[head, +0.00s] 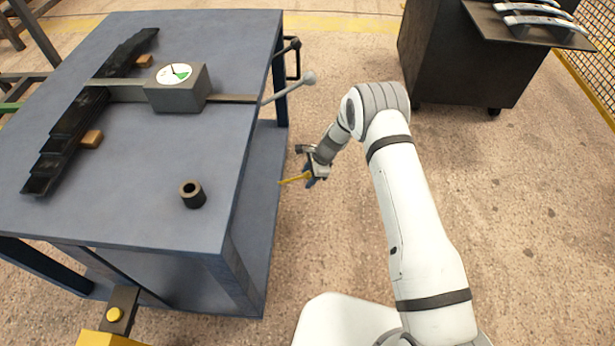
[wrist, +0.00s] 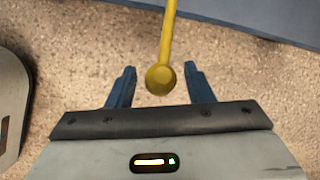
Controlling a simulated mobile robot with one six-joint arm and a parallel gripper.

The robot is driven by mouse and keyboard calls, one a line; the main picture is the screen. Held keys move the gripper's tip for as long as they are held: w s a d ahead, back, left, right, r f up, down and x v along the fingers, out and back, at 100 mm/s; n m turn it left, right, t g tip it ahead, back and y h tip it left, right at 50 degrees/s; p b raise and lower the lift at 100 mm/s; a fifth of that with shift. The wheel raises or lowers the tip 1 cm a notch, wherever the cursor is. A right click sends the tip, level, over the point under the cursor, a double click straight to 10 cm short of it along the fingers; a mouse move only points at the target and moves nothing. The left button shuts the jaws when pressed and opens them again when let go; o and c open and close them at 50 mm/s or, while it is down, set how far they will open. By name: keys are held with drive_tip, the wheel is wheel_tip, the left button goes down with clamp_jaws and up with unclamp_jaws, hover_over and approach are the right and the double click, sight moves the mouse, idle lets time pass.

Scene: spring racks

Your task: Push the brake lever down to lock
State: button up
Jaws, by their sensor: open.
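A thin yellow lever (head: 293,180) sticks out from the side of the blue table, low down, in the head view. I take it to be the brake lever. In the wrist view its yellow rod (wrist: 168,35) comes down from the top and ends in a round yellow knob (wrist: 160,79). My gripper (head: 311,180) is at the lever's outer end. Its two blue fingers are open in the wrist view (wrist: 160,72). The knob lies between them in the picture, with a gap on each side. I cannot tell its depth relative to the fingers.
The blue table (head: 200,235) carries a black leaf spring (head: 65,145), a gauge box (head: 178,92) and a dark bushing (head: 192,194). A grey ball-ended handle (head: 308,78) juts past the table's right edge, above my gripper. A dark cabinet (head: 455,60) stands at back right. The floor between is clear.

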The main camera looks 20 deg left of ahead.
clamp_jaws()
idle(0.6)
